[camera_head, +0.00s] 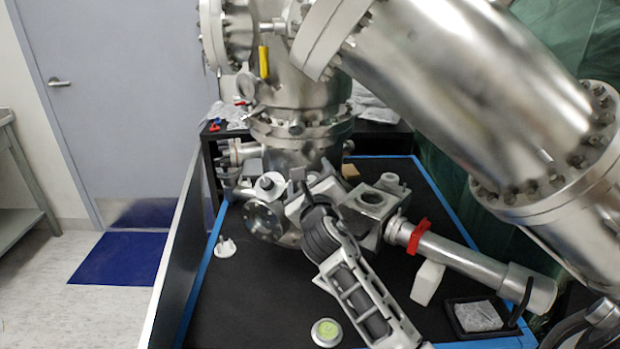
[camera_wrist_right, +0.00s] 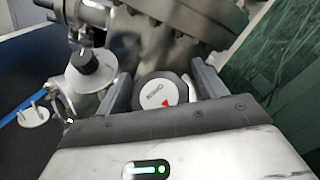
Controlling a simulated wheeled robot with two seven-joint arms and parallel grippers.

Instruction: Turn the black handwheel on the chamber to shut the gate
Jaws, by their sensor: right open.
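The black handwheel (camera_wrist_right: 162,90) shows in the right wrist view as a round dark-sided cap with a white face, small lettering and a red triangle. My right gripper (camera_head: 312,188) reaches in from the lower right, in front of the steel chamber (camera_head: 300,92). Its open fingers, seen in the right wrist view (camera_wrist_right: 162,74), stand one on each side of the handwheel. I cannot tell whether they touch it. In the head view the wheel is hidden or too small to make out at my gripper. My left gripper is not in view.
A white disc with a black knob (camera_wrist_right: 85,62) is left of my right gripper. A steel tube with a red clamp (camera_head: 405,238) lies to the right. A large slanted steel cylinder (camera_head: 470,90) hangs above. A round green-topped puck (camera_head: 326,332) is on the black bench (camera_head: 260,300).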

